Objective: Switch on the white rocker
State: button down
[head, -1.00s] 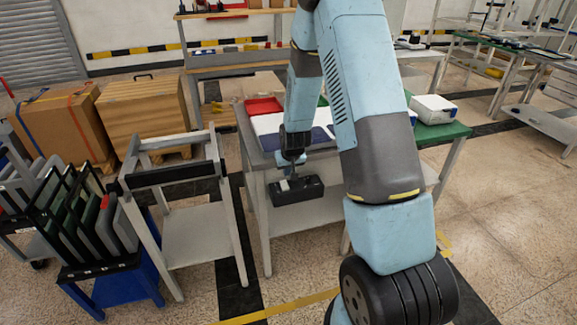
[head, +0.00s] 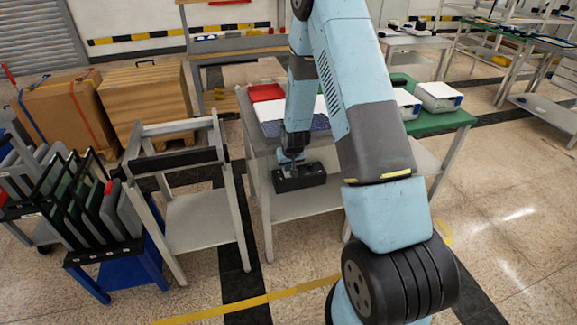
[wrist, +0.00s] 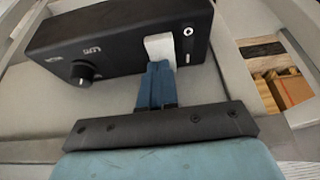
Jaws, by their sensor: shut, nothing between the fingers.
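The fingertips hide part of the rocker's lower end. In the head view my gripper (head: 290,158) is at the box, its fingertips too small to make out.
The grey table (head: 262,150) holds a red tray (head: 266,92). A grey stand (head: 180,157) and a blue cart with dark panels (head: 100,260) are to the left. A green table (head: 458,118) with white boxes is to the right. Open floor lies in front.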

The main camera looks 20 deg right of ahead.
jog(key=shift+f, duration=0.1)
dwell(0.3)
jog(key=shift+s, duration=0.1)
jog(key=shift+s+f, duration=0.2)
jog(key=shift+s, duration=0.7)
jog(key=v, duration=1.4)
jog(key=shift+w+r, duration=0.25)
jog(key=shift+w, duration=0.15)
jog(key=shift+w, duration=0.6)
